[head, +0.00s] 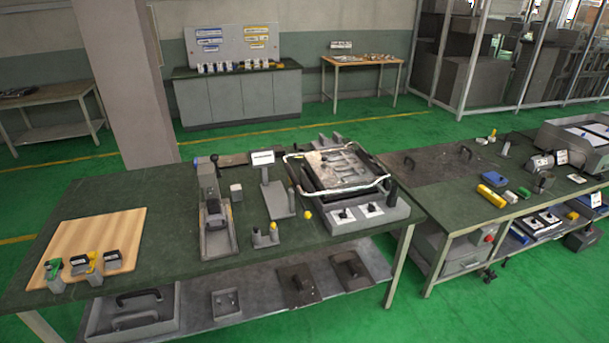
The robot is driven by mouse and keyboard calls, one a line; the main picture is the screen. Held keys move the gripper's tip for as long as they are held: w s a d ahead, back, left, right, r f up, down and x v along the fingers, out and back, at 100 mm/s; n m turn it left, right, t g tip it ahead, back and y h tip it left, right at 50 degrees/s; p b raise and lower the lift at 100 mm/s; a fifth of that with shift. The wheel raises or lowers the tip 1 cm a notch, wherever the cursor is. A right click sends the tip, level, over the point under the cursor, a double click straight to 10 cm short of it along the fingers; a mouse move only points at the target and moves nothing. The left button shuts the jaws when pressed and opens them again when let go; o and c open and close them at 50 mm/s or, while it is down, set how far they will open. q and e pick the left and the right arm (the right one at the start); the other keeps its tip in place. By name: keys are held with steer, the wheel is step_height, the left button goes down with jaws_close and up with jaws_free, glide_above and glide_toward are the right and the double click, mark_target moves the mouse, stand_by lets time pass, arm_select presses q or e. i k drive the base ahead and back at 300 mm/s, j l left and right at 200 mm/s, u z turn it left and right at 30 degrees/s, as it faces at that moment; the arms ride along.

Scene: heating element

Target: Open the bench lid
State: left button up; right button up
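A flat dark panel (428,170) with two black handles lies flush on the top of the right bench, at its left end. It looks like a lid and appears closed. On the left bench's right end, a grey device (370,216) holds a dark frame with a light plate (340,168) and a curved silver bar (337,192) around its front. I cannot tell for certain which of these is the bench lid. Neither of my grippers shows in the head view.
Yellow and blue items lie on the right bench, including a yellow cylinder (491,195). Green floor is clear behind the benches.

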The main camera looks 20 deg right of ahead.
mark_target(345, 173)
steer(key=i+l, duration=0.15)
steer(key=l, duration=0.2)
steer(key=i+l+u, duration=0.15)
steer(key=l, duration=0.2)
steer(key=i+l, duration=0.15)
steer(key=l, duration=0.2)
steer(key=i+l+u, duration=0.1)
steer(key=l, duration=0.25)
